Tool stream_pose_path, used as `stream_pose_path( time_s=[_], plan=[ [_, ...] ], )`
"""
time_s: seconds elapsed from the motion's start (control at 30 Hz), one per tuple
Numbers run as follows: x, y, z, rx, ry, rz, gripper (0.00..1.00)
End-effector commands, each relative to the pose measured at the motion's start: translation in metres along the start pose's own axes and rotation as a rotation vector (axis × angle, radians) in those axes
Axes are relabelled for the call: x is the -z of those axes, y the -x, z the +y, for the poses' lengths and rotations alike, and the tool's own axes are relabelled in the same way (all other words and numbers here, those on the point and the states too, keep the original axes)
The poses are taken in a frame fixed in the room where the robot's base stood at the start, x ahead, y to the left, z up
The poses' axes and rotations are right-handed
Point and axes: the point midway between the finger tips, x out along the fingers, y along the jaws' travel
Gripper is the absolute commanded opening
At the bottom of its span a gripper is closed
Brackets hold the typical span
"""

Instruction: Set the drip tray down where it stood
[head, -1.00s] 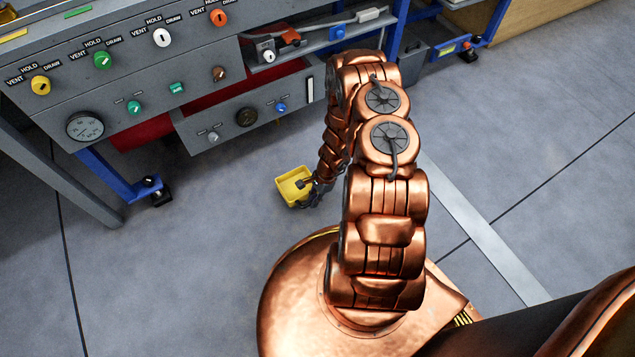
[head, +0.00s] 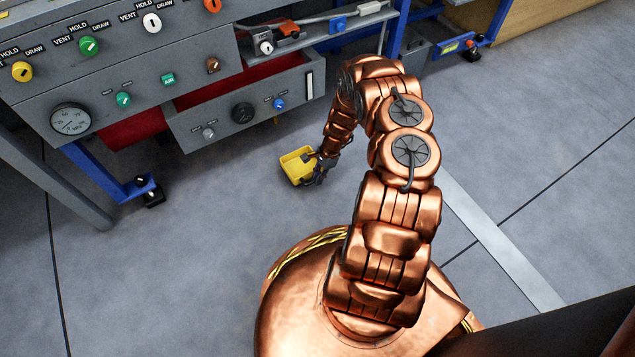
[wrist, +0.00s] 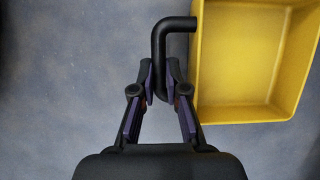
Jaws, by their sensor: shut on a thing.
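The drip tray (head: 297,168) is a yellow open box with a black bent handle (wrist: 159,50) at its side. In the head view it is low near the floor, in front of the grey cabinet. My gripper (head: 322,168) is at the tray's right side there. In the wrist view my gripper (wrist: 161,85) is shut on the black handle, and the yellow tray (wrist: 245,60) extends to the right with its inside looking empty. I cannot tell whether the tray touches the floor.
A grey control cabinet (head: 190,60) with knobs and a gauge stands behind the tray. Its drawer (head: 245,110) is pulled open above and beyond the tray. A blue cabinet leg (head: 110,175) stands at the left. The grey floor (head: 210,210) left of the tray is clear.

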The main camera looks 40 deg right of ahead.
Motion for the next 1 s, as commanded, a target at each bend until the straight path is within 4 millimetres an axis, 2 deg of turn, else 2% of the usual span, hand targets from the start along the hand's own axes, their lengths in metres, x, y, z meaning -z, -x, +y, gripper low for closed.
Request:
stream_pose_path(
  time_s=[0.03, 0.13, 0.53, 0.57, 0.77, 1.0],
  plan=[
    [0.005, -0.013, 0.000, -0.001, 0.000, -0.002, 0.00],
    [0.009, -0.024, -0.001, 0.000, 0.001, -0.002, 0.00],
    [0.010, -0.025, -0.002, 0.001, 0.001, -0.001, 0.00],
    [0.010, -0.025, -0.002, 0.001, 0.001, -0.001, 0.16],
    [0.010, -0.025, -0.002, 0.001, 0.001, -0.001, 0.37],
    [0.009, -0.025, -0.002, 0.001, 0.001, -0.001, 0.38]
  ],
)
